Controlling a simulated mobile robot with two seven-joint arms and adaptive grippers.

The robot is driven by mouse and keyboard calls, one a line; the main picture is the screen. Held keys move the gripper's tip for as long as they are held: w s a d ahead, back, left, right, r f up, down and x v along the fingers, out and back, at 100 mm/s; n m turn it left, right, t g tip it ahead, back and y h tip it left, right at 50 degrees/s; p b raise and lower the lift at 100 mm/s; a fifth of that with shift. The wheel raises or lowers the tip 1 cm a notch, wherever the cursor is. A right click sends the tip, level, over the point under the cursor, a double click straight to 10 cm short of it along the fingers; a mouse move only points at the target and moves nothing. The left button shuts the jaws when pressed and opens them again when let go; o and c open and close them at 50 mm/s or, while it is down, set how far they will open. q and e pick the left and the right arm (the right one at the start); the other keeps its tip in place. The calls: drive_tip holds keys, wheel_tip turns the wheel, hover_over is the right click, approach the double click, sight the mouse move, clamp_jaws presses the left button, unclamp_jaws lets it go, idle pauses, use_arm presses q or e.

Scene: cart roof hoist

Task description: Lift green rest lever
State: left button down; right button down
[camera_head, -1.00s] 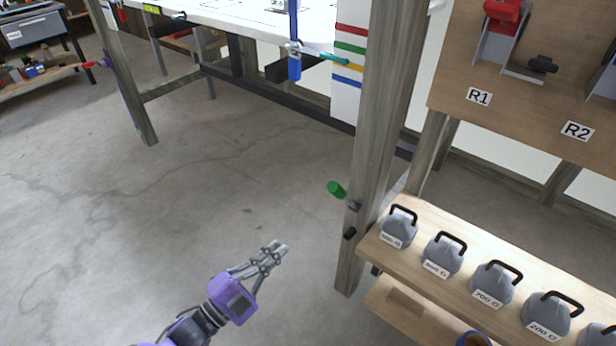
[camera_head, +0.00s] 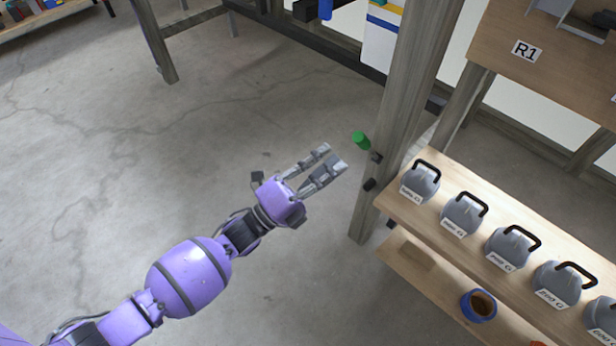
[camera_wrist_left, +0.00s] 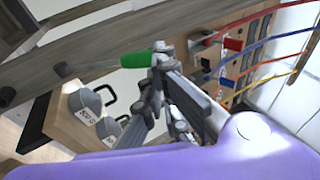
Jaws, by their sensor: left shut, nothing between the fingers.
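The green rest lever (camera_head: 361,141) sticks out to the left from a dark pivot on the wooden post (camera_head: 408,100) in the head view. My left gripper (camera_head: 332,158) is just left of and slightly below the lever, with a small gap between them in that view. Its fingers are shut and empty. In the left wrist view the green lever (camera_wrist_left: 136,60) shows beside the fingertips (camera_wrist_left: 163,52), which overlap its right end; touch cannot be told there. My right gripper is not in view.
A wooden shelf (camera_head: 395,205) right of the post carries several grey weights with black handles. A blue container (camera_head: 478,305) stands on the lower level. A board marked R1 (camera_head: 490,45) is at upper right.

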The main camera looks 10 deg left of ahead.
sight(354, 142)
use_arm(q)
drive_tip(key=x, duration=0.3)
drive_tip(key=shift+w+d+r, duration=0.1)
drive_tip(key=shift+w+d, duration=0.05)
drive_tip(key=shift+d, duration=0.05)
drive_tip(key=shift+w+d, duration=0.15)
drive_tip(key=shift+r, duration=0.1)
